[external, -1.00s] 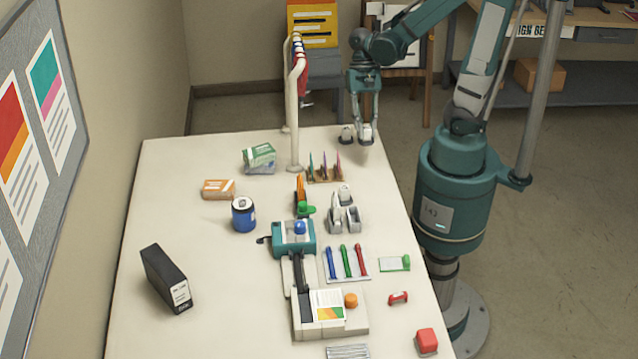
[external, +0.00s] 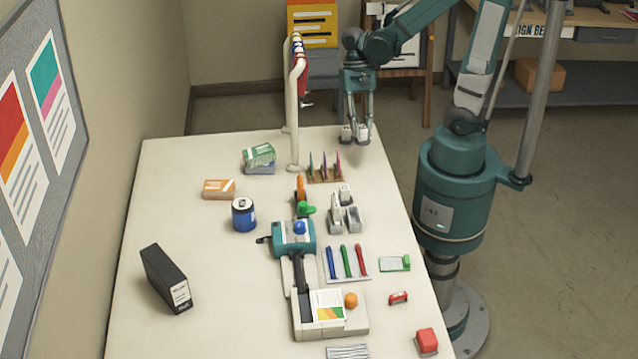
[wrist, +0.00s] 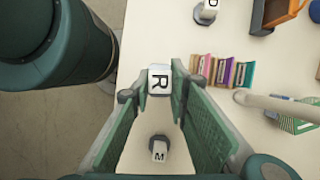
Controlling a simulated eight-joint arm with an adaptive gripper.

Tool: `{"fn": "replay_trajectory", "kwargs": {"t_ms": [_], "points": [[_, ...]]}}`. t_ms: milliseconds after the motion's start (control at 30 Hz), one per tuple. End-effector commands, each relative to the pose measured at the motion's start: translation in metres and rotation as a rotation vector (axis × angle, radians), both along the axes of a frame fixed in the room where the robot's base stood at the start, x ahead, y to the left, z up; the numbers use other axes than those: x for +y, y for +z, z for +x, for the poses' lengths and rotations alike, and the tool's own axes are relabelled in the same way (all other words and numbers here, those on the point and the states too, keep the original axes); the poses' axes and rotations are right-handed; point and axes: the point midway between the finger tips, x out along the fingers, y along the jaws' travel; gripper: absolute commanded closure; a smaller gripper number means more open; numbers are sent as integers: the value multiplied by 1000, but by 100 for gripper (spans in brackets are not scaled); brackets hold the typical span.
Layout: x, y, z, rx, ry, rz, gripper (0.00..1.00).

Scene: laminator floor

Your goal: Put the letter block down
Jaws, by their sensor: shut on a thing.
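My gripper (external: 357,133) is at the far end of the table, low over its back edge area, behind the wooden rack. In the wrist view my gripper (wrist: 158,85) is shut on a white block with a black letter R (wrist: 159,80), held between the fingertips. A second white block with the letter M (wrist: 159,151) shows between the fingers, nearer the palm side of the picture. In the external view the blocks are small and partly hidden by the fingers. I cannot tell whether the R block touches the table.
A pale bent pole (external: 295,120) stands just left of my gripper. The rack with coloured sheets (external: 325,170) is in front. Another lettered white piece (wrist: 207,10) shows in the wrist view. The laminator (external: 330,317) and markers are nearer; bare table (external: 200,160) lies left.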

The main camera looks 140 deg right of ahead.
Motion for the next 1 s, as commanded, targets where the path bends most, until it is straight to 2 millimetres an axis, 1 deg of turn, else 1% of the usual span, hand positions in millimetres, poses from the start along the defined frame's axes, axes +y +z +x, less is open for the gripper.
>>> {"fn": "replay_trajectory", "kwargs": {"t_ms": [300,600,1000], "points": [[-7,15,34,0,147,0,100],[-10,28,70,1,290,-1,100],[-7,42,113,0,453,0,100]]}}
